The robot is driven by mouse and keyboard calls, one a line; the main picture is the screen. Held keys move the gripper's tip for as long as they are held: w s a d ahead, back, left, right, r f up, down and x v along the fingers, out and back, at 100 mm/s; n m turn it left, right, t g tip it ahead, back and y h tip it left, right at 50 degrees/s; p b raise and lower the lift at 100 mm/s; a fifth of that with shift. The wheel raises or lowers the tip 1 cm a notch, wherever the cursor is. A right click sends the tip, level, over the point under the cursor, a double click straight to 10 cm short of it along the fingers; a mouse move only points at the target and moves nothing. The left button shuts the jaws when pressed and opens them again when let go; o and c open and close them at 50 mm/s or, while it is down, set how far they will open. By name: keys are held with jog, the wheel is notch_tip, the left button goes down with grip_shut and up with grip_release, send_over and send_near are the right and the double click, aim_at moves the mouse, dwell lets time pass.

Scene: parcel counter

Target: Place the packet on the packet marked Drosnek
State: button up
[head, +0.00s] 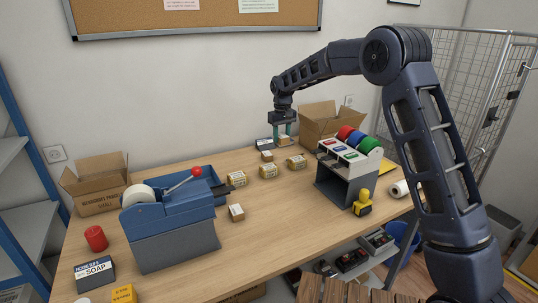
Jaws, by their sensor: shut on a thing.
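Several small tan packets with pale labels lie on the wooden table (185,245): one at the left (237,178), one in the middle (267,171), one at the right (297,161), a smaller one behind (267,156) and one nearer the front (236,213). The labels are too small to read, so I cannot tell which is marked Drosnek. My gripper (283,133), with teal fingers, points down at the back of the table. It is shut on a small tan packet (284,140), partly hidden by the fingers. I cannot tell its height above the table.
An open carton (320,122) and a grey stand with coloured rolls (340,178) are at the right. A blue tape dispenser (172,225) stands at the left, near a soap box (95,272). The middle front is clear.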

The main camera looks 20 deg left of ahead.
jog(key=w+a+f, duration=0.3)
jog(key=w+a, duration=0.5)
jog(key=w, duration=0.2)
send_over(267, 153)
notch_tip(267, 153, down, 6)
jog(key=shift+f, duration=3.6)
jog(key=o, duration=1)
jog(key=shift+f, duration=0.1)
notch_tip(267, 153, up, 12)
jog(key=shift+d+r, duration=0.1)
jog(key=shift+r, duration=0.1)
